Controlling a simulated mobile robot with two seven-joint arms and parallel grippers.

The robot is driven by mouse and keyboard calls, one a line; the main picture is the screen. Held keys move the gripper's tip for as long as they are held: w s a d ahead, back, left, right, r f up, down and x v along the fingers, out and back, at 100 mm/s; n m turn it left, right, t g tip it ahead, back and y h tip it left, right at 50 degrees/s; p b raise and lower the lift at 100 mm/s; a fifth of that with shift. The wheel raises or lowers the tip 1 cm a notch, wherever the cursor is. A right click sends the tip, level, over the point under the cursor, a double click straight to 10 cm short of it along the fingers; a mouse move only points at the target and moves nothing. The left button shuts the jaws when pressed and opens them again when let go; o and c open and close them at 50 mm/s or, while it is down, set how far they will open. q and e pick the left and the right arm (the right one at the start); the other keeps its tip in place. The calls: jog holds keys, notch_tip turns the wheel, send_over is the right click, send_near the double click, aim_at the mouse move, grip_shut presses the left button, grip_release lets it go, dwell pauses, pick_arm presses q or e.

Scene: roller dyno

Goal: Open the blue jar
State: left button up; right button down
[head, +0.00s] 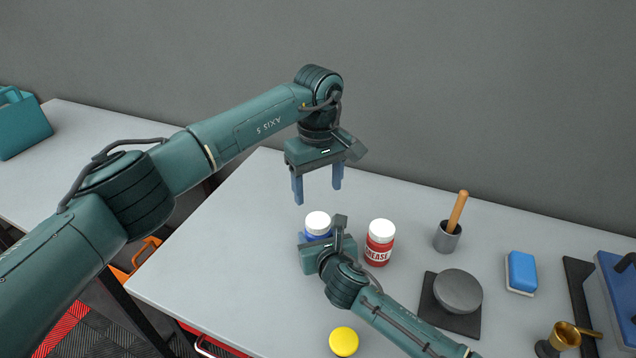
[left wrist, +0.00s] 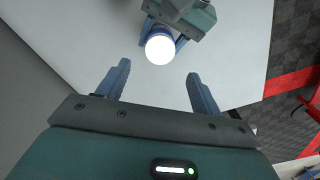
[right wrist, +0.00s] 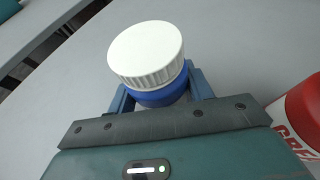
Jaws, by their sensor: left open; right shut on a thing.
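The blue jar (head: 313,237) with a white ribbed lid (head: 317,222) stands upright on the table, partly hidden by my right arm. My right gripper (head: 304,241) is shut on the jar's blue body, below the lid; the right wrist view shows the lid (right wrist: 146,52) seated on the blue body (right wrist: 160,94) between the fingers. My left gripper (head: 317,189) is open and empty, pointing down, above and apart from the jar. In the left wrist view the lid (left wrist: 159,48) lies beyond the open fingers (left wrist: 157,88).
A red jar with a white lid (head: 379,243) stands just right of the blue jar. A yellow disc (head: 343,341) lies near the front. A pot with a wooden handle (head: 448,236), a grey round object (head: 458,291) and a blue sponge (head: 521,272) are further right. The table's left part is clear.

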aim_at(318, 220)
pick_arm(q)
jog(key=m, duration=0.6)
jog(key=shift+f, duration=4)
jog(key=shift+c, duration=0.5)
